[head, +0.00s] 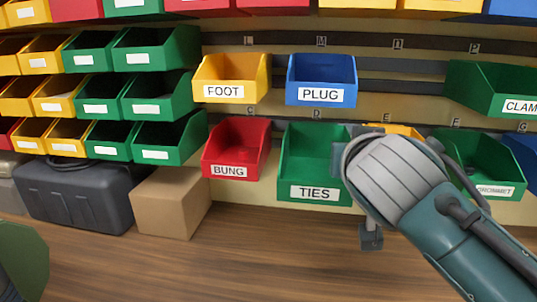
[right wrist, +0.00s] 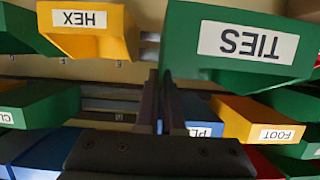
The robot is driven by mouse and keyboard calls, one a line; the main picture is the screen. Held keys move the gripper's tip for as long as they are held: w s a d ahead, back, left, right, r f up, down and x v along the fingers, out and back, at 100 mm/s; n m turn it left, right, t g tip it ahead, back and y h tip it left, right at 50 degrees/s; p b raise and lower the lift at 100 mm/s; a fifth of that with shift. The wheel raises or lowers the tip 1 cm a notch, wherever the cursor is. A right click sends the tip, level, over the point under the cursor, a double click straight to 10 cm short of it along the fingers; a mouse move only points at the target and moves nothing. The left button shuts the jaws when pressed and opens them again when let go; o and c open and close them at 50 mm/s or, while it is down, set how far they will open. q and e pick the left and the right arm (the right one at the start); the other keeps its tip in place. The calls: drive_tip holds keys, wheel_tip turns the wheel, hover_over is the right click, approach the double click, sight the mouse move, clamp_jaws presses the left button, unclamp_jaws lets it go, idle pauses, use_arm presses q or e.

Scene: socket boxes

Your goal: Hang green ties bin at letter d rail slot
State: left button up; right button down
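The green TIES bin (head: 314,193) is upright in front of the lower rail, below the letter D (head: 316,113). It is between the red BUNG bin and my right gripper. I cannot tell whether its back touches the rail. My right gripper (head: 350,150) is at the bin's right side, and its wrist hides that edge. In the right wrist view, which is upside down, the fingers (right wrist: 161,85) are close together on the side wall of the TIES bin (right wrist: 240,45). My left gripper is out of view.
The red BUNG bin (head: 232,170) hangs close on the left. A yellow HEX bin (right wrist: 88,20) and a green GROMMET bin (head: 488,185) are on the right. Blue PLUG (head: 321,95) and yellow FOOT (head: 225,92) bins hang above. A cardboard box (head: 172,203) stands on the wooden bench.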

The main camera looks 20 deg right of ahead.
sight(346, 129)
drive_tip(key=shift+w+d+b, duration=0.35)
drive_tip(key=shift+w+d, duration=0.2)
drive_tip(key=shift+w, duration=0.3)
drive_tip(key=shift+w+d+b, duration=0.4)
drive_tip(key=shift+w+d, duration=0.1)
drive_tip(key=shift+w, duration=0.35)
drive_tip(key=shift+w+d+b, duration=0.35)
drive_tip(key=shift+w+d, duration=0.2)
drive_tip(key=shift+w, duration=0.3)
drive_tip(key=shift+w+d+b, duration=0.45)
drive_tip(key=shift+w+b, duration=0.15)
drive_tip(key=shift+w, duration=0.15)
drive_tip(key=shift+w+d+b, duration=0.3)
drive_tip(key=shift+w+d, duration=0.05)
drive_tip(key=shift+w, duration=0.2)
drive_tip(key=shift+r, duration=0.1)
drive_tip(key=shift+r, duration=0.2)
drive_tip(key=shift+p, duration=0.5)
